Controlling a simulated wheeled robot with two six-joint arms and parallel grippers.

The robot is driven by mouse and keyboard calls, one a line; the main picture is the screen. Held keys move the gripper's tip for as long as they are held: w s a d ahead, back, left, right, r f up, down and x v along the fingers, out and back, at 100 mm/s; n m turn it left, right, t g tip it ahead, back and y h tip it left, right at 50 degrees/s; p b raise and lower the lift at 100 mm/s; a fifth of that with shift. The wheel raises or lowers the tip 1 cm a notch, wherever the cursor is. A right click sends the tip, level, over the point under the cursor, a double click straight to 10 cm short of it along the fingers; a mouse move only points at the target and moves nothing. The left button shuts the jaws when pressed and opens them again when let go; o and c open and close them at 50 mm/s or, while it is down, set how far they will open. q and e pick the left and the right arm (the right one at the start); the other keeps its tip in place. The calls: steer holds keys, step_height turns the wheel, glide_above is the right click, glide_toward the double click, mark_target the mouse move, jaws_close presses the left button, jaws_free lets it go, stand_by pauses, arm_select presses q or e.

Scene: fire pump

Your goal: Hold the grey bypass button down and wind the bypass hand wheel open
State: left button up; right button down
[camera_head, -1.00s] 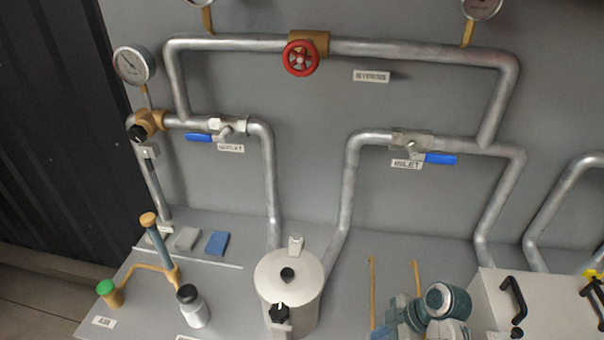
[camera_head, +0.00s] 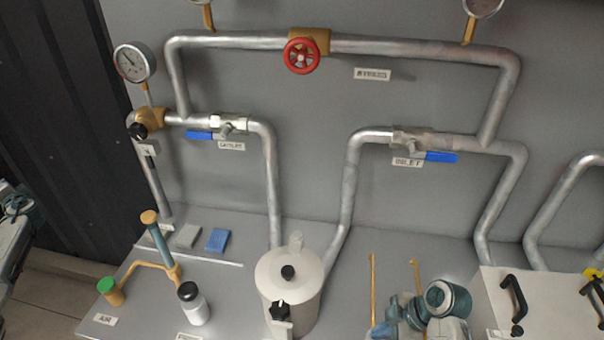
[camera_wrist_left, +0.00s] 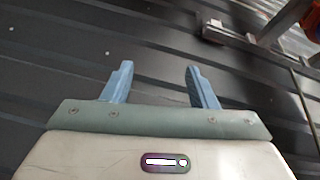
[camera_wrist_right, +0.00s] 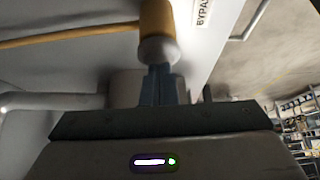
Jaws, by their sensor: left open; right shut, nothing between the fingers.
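The red bypass hand wheel (camera_head: 302,56) sits on a brass valve body in the upper pipe, with a label below it. No gripper is near it. In the right wrist view a brass stem (camera_wrist_right: 156,18) ends in a rounded grey button (camera_wrist_right: 158,50), beside a partly cut-off label starting "BYPA". My right gripper (camera_wrist_right: 160,70) is shut and empty, with its fingertips at the grey button; whether it is pressed in I cannot tell. My left gripper (camera_wrist_left: 160,80) is open and empty, facing a dark ribbed surface.
The blue-handled outlet valve (camera_head: 200,134) and inlet valve (camera_head: 441,156) are on the lower pipes. A white pot (camera_head: 290,275), a white bottle (camera_head: 194,304) and a green-capped brass fitting (camera_head: 108,286) stand on the bench. A grey box (camera_head: 550,300) with black handles is at right.

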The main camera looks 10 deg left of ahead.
arm_select(q)
steer(key=w+d+r+m+t+h, duration=0.3)
steer(key=w+d+r+m+t, duration=0.15)
steer(key=r+m, duration=0.35)
steer(key=w+d+r+m+t+h, duration=0.2)
steer(key=w+d+r+m+t, duration=0.3)
steer(key=r, duration=0.5)
steer(key=w+d+r+m+t+h, duration=0.3)
steer(key=w+r+m, duration=0.35)
steer(key=r, duration=0.25)
steer(key=s+d+r+m+h, duration=0.4)
steer(key=d+r+m+h, duration=0.65)
steer(key=m, duration=0.55)
steer(key=s+d+r+m+h, duration=0.4)
steer(key=d+r+m+h, duration=0.4)
steer(key=r+m+h, duration=0.7)
steer(key=g, duration=2)
glide_toward(303, 50)
steer(key=shift+m+h, duration=0.25)
steer(key=shift+m, duration=0.2)
steer(key=d, duration=0.3)
steer(key=d+f, duration=0.1)
steer(key=d, duration=0.5)
steer(key=shift+w+d+f, duration=0.2)
steer(key=shift+w+d, duration=0.15)
steer(key=shift+d, duration=0.05)
